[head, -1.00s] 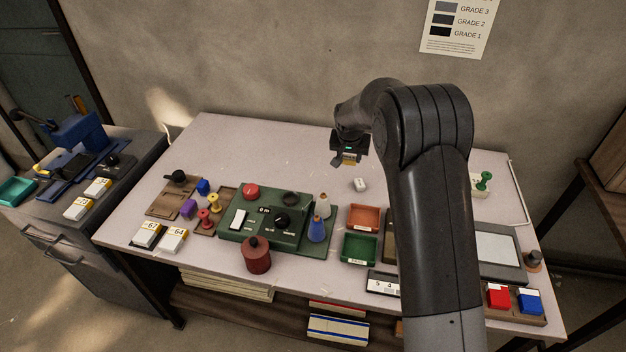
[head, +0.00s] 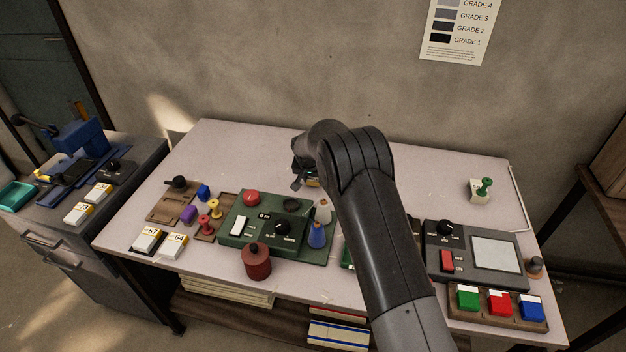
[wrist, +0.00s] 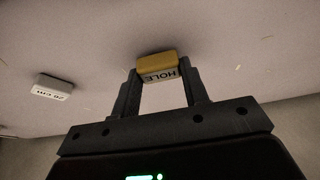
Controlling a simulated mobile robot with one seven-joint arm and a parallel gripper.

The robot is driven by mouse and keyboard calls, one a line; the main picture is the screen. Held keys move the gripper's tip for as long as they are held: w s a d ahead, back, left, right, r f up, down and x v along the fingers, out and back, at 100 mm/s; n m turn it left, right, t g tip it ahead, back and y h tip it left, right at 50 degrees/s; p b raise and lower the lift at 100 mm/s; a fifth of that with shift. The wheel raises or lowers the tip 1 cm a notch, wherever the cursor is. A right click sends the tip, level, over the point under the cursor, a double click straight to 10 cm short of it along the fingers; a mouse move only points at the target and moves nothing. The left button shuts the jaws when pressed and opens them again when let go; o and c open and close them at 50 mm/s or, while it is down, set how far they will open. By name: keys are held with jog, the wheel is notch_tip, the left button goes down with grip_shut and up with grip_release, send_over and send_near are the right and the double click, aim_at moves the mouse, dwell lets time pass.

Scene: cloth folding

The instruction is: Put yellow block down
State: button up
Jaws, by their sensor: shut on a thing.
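The yellow block (wrist: 157,64) shows between the two fingertips of my gripper (wrist: 160,78) in the wrist view. Its front face is white with the word HOLE. My gripper is shut on it. In the head view my gripper (head: 306,184) is over the table (head: 245,150), behind the green control box, and the block is only a small yellow patch (head: 312,183) beneath it. I cannot tell how high the block is above the surface.
A white labelled block (wrist: 52,88) lies left in the wrist view. The back left of the table is clear.

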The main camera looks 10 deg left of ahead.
jog(key=shift+f, duration=0.4)
jog(key=shift+f, duration=0.15)
jog(key=o, duration=1)
jog(key=shift+c, duration=0.2)
jog(key=v, duration=1.2)
jog(key=shift+r, duration=0.25)
